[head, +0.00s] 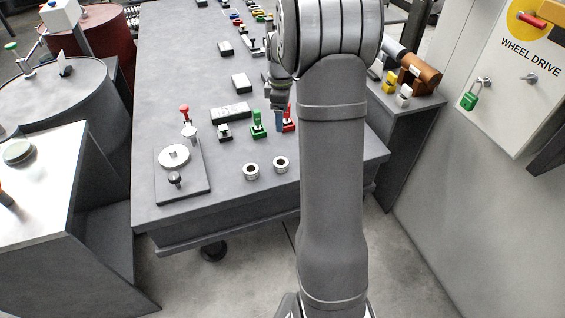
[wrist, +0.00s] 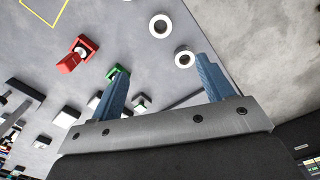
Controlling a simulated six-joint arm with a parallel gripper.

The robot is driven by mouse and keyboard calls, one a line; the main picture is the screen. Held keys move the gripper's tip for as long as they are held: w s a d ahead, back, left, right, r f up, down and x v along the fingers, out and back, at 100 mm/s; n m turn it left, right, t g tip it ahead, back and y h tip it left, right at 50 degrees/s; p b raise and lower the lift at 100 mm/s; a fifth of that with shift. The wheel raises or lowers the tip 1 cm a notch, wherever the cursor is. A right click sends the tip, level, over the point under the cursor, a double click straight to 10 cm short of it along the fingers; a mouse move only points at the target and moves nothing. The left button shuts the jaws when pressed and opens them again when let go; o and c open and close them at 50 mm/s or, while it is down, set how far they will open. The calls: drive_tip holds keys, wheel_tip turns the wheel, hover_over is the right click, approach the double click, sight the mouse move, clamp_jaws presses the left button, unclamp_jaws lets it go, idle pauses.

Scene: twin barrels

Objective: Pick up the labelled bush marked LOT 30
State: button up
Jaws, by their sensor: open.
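Two pale metal ring bushes lie near the front of the grey table. In the head view the left bush (head: 251,171) and the right bush (head: 281,164) sit close together and apart. The wrist view shows one bush (wrist: 159,26) beyond my fingertips and another (wrist: 184,57) near the right finger, between the tips in the picture. I cannot read LOT 30 on either bush. My gripper (wrist: 162,65) is open and empty, with blue fingers spread. In the head view my gripper (head: 279,122) is farther back than the bushes, partly hidden by my arm.
A green clamp-like piece (head: 257,124) and a red one (head: 289,119) stand close to my gripper. A grey plate with knobs (head: 199,190) lies at left. A light block with unreadable marks (head: 230,112) is behind. The table (head: 275,195) is bare in front of the bushes.

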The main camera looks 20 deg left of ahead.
wheel_tip(320, 180, down, 4)
drive_tip(key=m, duration=0.6)
hover_over(281, 161)
drive_tip(key=s+d, duration=0.1)
drive_tip(key=f, duration=1.1)
drive_tip(key=shift+s+f, duration=0.2)
drive_tip(key=shift+f, duration=0.2)
drive_tip(key=shift+a+f, duration=0.15)
drive_tip(key=shift+f, duration=1.15)
drive_tip(key=shift+a+f, duration=0.1)
drive_tip(key=shift+f, duration=1.2)
drive_tip(key=c, duration=1.3)
